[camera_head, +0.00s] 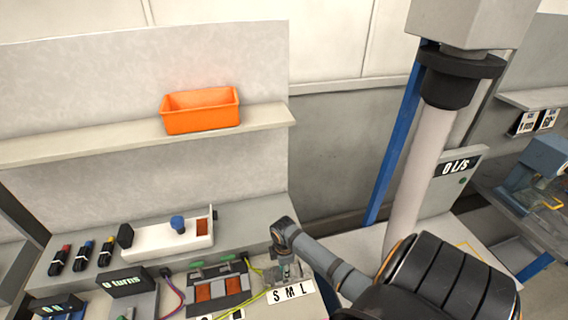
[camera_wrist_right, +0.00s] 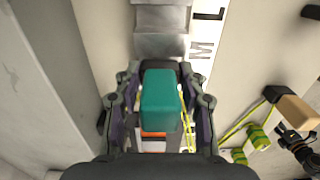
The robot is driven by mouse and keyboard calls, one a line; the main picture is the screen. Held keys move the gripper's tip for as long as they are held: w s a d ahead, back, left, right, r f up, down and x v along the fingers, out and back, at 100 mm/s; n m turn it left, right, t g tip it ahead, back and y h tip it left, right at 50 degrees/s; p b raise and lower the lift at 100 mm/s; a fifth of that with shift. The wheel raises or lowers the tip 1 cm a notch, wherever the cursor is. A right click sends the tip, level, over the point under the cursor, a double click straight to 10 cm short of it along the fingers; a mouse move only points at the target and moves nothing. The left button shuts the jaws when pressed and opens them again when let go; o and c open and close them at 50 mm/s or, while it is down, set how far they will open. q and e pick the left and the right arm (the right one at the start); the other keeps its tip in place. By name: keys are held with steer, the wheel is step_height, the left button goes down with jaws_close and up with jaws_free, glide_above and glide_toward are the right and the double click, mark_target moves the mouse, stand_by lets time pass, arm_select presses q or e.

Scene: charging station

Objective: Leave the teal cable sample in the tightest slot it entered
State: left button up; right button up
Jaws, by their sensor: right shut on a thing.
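The teal cable sample (camera_wrist_right: 161,100) shows as a teal block between the two fingers of my right gripper (camera_wrist_right: 160,112), which is shut on it. Just beyond it in the wrist view is a grey metal slot block (camera_wrist_right: 160,46), with M and L readable on its white label (camera_wrist_right: 206,35). In the head view, my right gripper (camera_head: 287,268) reaches down at the block behind the S M L label (camera_head: 290,293). The sample is hidden there. I cannot tell whether its lower end sits in a slot. My left gripper is not in view.
An orange bin (camera_head: 201,112) stands on the shelf above. Left on the bench are a white tray with a blue knob (camera_head: 178,223), a "0 turns" display (camera_head: 124,282) and several dark-handled tools (camera_head: 82,256). Yellow-green cable (camera_head: 254,296) runs close beside the gripper.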

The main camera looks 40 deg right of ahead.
steer(key=shift+f, duration=0.45)
steer(key=o, duration=1.3)
step_height(320, 180, up, 12)
steer(key=shift+r, duration=0.1)
